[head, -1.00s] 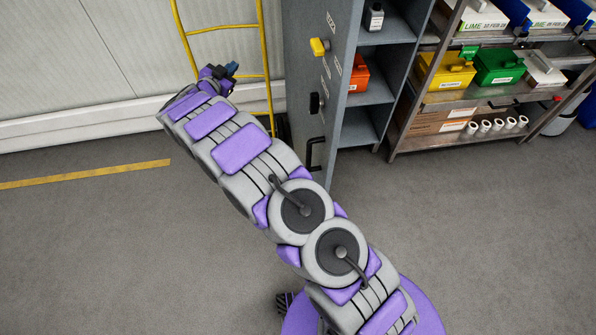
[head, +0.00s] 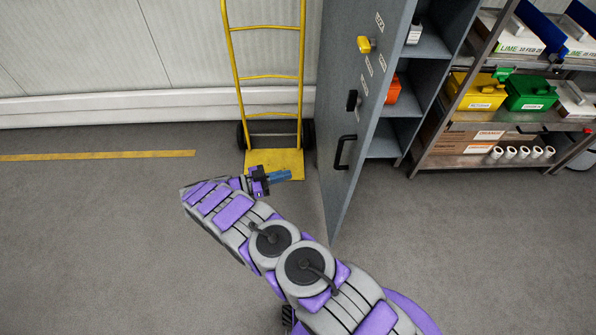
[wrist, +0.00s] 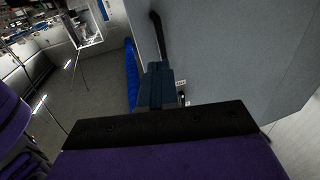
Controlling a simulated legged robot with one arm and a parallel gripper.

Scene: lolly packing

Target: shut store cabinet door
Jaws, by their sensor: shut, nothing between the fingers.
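A yellow hand truck (head: 270,113) stands against the wall behind my gripper. A metal shelf rack (head: 480,161) with yellow and green boxes stands right of the cabinet. Grey floor (head: 110,230) is free at the left and front right.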

